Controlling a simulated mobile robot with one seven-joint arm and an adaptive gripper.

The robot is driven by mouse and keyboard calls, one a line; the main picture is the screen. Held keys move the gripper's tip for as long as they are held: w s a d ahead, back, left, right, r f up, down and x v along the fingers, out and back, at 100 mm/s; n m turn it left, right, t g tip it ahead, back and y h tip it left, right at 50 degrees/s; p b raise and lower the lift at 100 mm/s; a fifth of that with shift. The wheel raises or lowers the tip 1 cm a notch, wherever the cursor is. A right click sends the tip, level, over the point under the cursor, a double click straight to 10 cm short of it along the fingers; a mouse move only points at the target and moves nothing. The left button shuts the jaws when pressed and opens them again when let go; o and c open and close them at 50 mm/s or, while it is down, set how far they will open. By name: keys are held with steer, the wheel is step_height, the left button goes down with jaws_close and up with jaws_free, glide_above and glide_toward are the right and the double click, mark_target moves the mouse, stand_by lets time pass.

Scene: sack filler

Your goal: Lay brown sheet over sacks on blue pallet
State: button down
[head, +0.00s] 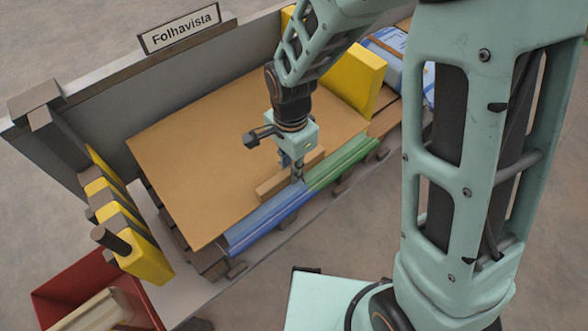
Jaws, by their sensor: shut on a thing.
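The brown sheet (200,150) lies flat and wide inside the grey-walled bay, covering most of what is beneath it. A light wooden bar (272,186) stands up on the sheet near its front edge. My gripper (297,175) points down at this bar and is shut on it; the fingertips are partly hidden. A blue ribbed strip (262,218) and a green one (345,160) show along the sheet's front edge; I cannot tell whether they are sacks or pallet parts. Brown wooden pallet ends (237,269) show below them. Whether the sheet rests on the sacks is hidden.
A grey wall with a "Folhavista" sign (180,28) stands behind. Yellow blocks flank the bay at left (145,259) and at the back right (353,78). A blue-and-white sack (385,50) lies at upper right. A red bin (62,292) stands at lower left.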

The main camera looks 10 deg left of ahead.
steer(key=c, duration=1.7)
jaws_free()
steer(key=shift+c, duration=0.2)
step_height(320, 180, up, 12)
steer(key=shift+w, duration=0.1)
